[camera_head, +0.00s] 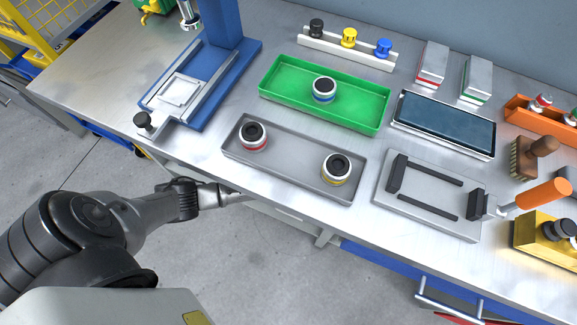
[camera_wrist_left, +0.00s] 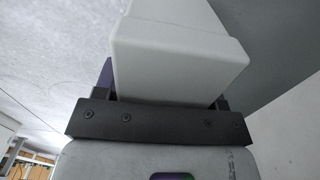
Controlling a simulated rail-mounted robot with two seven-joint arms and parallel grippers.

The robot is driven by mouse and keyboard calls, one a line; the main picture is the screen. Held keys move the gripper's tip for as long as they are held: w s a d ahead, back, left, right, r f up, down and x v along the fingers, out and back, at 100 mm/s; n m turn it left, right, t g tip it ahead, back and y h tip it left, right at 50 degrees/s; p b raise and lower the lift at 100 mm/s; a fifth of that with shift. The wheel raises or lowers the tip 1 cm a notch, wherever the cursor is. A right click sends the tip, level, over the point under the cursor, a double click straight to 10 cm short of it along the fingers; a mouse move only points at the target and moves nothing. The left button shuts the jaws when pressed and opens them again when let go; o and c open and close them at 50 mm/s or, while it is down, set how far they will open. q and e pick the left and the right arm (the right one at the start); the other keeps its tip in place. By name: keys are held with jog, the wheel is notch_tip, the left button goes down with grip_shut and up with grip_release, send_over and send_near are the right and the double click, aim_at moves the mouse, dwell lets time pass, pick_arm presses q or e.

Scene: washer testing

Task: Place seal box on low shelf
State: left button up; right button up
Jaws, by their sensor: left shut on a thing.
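In the left wrist view, a pale, plain-sided box (camera_wrist_left: 180,65) sits between the two fingers of my left gripper (camera_wrist_left: 165,102), which is shut on it. Its visible faces show no coloured stripe or label. In the head view my left arm comes in from the left and reaches to the bench's front edge. The end of my left gripper (camera_head: 228,197) is at or below that edge, and the held box is hidden there. A low shelf cannot be made out in either view. My right gripper is not in view.
The workbench (camera_head: 90,75) carries a green tray (camera_head: 285,95), a grey tray (camera_head: 290,165) with two ringed parts, and a blue stand (camera_head: 222,75). Two pale boxes, red-striped (camera_head: 432,65) and green-striped (camera_head: 478,78), stand at the back. Floor (camera_head: 240,270) is clear in front.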

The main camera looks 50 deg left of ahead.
pick_arm(q)
jog(key=w+a+f+b, duration=0.2)
jog(key=a+f+b, duration=0.4)
jog(key=f, duration=0.2)
jog(key=shift+w, duration=0.3)
jog(key=shift+a+r, duration=0.1)
jog(key=shift+f+b, duration=0.2)
jog(key=shift+b, duration=0.15)
jog(key=o, duration=1.1)
